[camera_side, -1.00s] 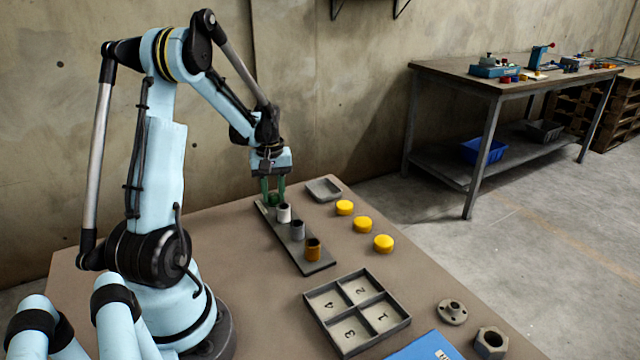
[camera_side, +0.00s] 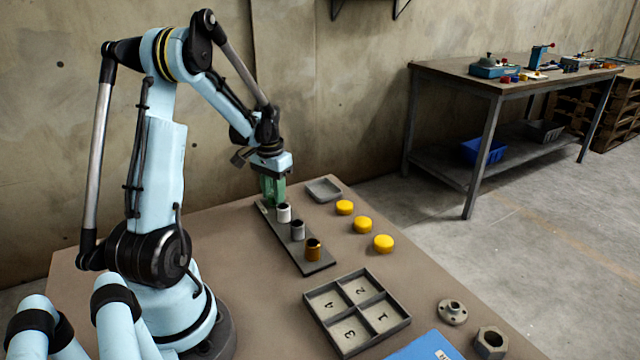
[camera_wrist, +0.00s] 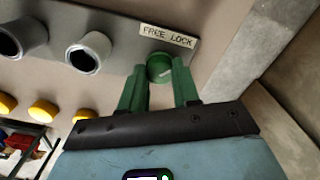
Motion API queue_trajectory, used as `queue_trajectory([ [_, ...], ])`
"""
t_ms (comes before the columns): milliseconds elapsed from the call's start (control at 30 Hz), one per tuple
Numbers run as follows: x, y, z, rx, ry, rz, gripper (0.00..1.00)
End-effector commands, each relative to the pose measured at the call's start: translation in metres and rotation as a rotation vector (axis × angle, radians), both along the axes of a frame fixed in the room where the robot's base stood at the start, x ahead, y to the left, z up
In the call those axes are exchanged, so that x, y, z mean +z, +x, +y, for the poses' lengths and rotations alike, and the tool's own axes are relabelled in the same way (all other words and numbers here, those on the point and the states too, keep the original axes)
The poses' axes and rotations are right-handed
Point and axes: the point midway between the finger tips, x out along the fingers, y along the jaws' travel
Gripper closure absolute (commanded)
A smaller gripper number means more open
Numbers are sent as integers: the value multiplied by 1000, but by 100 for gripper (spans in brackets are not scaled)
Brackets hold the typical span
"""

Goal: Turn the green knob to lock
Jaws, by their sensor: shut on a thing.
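The green knob (camera_wrist: 159,67) sits at the end of a grey plate (camera_side: 322,268), beside a label reading FREE LOCK (camera_wrist: 168,36). A light mark shows on the knob's face. My gripper (camera_wrist: 160,78) has green fingers, one on each side of the knob, and is shut on it. In the side view my gripper (camera_side: 272,194) points down at the far end of the plate, and its fingers largely hide the knob there. The wrist view does not clearly show which word the mark points to.
On the same plate stand a white cylinder (camera_side: 284,212), a grey one (camera_side: 297,231) and an orange-brown one (camera_side: 313,250). Three yellow discs (camera_side: 362,225), a small grey tray (camera_side: 324,190) and a numbered four-compartment tray (camera_side: 404,321) lie to the right.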

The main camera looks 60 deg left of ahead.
Motion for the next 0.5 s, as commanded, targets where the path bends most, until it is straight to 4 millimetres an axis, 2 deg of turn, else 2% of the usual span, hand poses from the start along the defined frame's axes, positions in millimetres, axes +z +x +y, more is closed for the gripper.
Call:
queue_trajectory([
  [500,0,0,-1,-81,-2,1,99],
])
